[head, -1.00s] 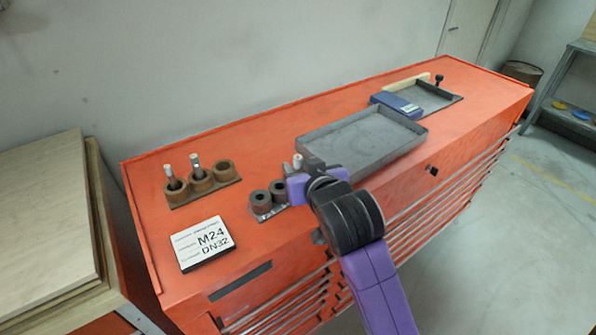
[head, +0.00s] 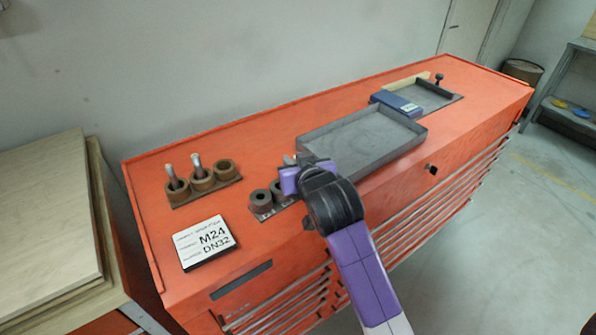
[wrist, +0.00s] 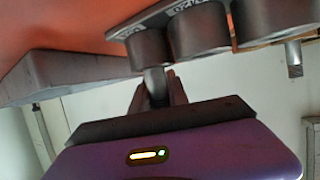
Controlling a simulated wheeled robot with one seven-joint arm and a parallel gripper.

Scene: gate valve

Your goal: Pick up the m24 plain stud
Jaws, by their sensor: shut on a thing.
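My gripper (head: 291,176) is over the front of the orange cabinet top, at the right end of a small rack of dark round sockets (head: 261,199). In the wrist view my gripper (wrist: 157,90) is shut on a grey metal stud (wrist: 155,82). The stud's tip (head: 287,159) shows just above the gripper in the head view. The dark sockets (wrist: 198,30) are close by the held stud in the wrist view; I cannot tell whether its hidden end is clear of them. Two other studs (head: 197,163) stand in a brown rack (head: 203,186) at the left.
A label card (head: 204,243) reading M24 DN32 lies at the front left. A grey tray (head: 362,145) lies just right of my gripper. A blue box (head: 396,103) and a smaller tray (head: 437,94) are farther right. Orange top between the racks is clear.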

